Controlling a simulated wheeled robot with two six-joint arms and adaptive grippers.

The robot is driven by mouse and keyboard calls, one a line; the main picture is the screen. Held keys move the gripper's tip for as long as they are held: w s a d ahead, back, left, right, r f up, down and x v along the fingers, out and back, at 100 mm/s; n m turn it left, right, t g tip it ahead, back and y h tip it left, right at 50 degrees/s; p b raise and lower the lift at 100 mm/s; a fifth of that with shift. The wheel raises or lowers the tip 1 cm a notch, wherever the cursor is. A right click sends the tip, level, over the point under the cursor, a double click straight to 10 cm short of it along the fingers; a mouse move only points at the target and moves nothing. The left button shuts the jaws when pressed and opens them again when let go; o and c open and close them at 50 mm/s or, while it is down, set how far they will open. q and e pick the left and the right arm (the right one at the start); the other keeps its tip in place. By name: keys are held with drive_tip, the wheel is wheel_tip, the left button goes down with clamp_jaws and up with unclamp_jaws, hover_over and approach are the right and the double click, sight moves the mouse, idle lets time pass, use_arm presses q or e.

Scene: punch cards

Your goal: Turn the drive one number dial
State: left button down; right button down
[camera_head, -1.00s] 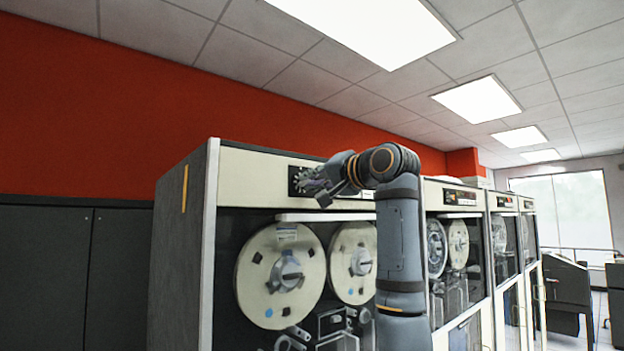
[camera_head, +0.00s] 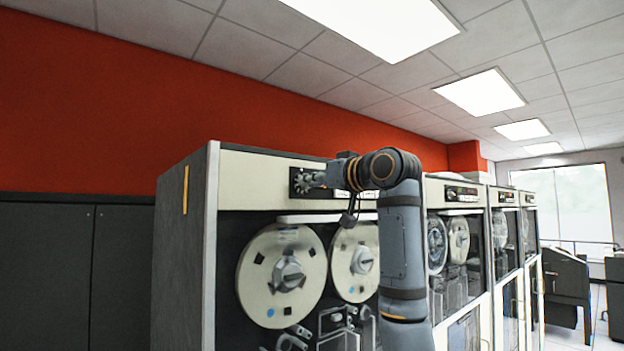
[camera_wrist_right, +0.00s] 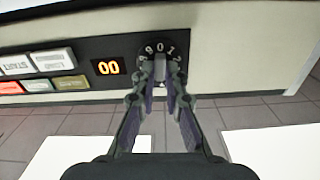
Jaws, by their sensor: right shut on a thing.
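The number dial (camera_wrist_right: 157,47) is a dark round disc with white digits, on the black control strip at the top of the nearest tape drive. In the right wrist view the digits 9, 0, 1 and 2 show along its visible rim. My right gripper (camera_wrist_right: 160,75) is shut on the dial's grey knob (camera_wrist_right: 160,66), with one finger on each side. In the head view the dial (camera_head: 302,181) shows at the strip's left end, and my right gripper (camera_head: 318,180) reaches it from the right. My left gripper is not in view.
An orange display reading 00 (camera_wrist_right: 108,67) sits beside the dial, with lit push buttons (camera_wrist_right: 55,62) farther left. The tape reels (camera_head: 281,276) are below the strip. More tape drives (camera_head: 505,255) stand to the right. A red wall (camera_head: 120,110) is behind.

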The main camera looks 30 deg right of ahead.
drive_tip(key=shift+w+f+n, duration=0.1)
drive_tip(key=shift+f+n, duration=0.15)
drive_tip(key=shift+n, duration=0.35)
drive_tip(key=c, duration=1.4)
unclamp_jaws()
drive_tip(key=shift+r, duration=0.15)
drive_tip(key=shift+s, duration=0.2)
drive_tip(key=s, duration=1.1)
drive_tip(key=shift+s+d, duration=0.35)
drive_tip(key=shift+d, duration=0.1)
